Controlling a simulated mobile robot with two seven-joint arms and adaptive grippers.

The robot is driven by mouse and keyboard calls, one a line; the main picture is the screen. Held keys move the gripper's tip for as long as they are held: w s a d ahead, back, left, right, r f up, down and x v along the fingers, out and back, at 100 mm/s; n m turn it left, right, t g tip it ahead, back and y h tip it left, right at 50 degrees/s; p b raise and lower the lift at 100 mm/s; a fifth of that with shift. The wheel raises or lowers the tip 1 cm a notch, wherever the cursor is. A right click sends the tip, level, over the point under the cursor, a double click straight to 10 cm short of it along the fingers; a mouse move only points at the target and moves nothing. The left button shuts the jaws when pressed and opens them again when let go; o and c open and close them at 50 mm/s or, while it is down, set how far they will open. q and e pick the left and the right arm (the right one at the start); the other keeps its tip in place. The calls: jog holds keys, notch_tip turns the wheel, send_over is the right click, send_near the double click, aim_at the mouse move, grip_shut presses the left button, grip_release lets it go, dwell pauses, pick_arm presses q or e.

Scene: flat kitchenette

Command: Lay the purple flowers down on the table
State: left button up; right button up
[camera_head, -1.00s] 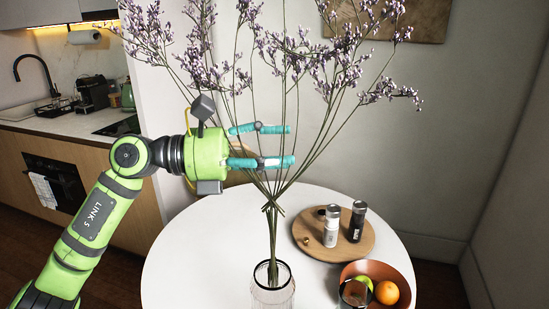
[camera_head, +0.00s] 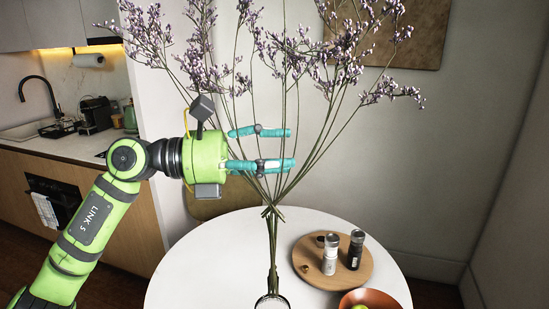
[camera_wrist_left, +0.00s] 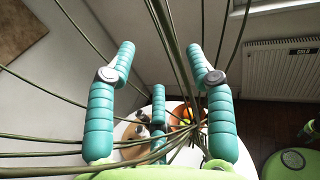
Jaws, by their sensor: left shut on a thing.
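The purple flowers (camera_head: 290,55) stand upright, their long thin stems crossing low down and fanning out above. My left gripper (camera_head: 290,149) is shut on the stems above the crossing. In the left wrist view, stems (camera_wrist_left: 175,45) run between its teal fingers (camera_wrist_left: 165,75). The stems' lower ends reach down to about the rim of the glass vase (camera_head: 272,302), at the bottom edge of the head view. I cannot tell whether the tips are inside it. The round white table (camera_head: 215,265) is below.
A round wooden board (camera_head: 308,272) with two shakers (camera_head: 344,250) stands on the table's right side. An orange bowl (camera_head: 372,298) with fruit is in front of it, partly cut off. The table's left side is clear. A wall is behind.

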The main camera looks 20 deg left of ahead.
pick_arm(q)
notch_tip(320, 180, up, 16)
jog(key=p, duration=1.1)
dwell(0.4)
dwell(1.1)
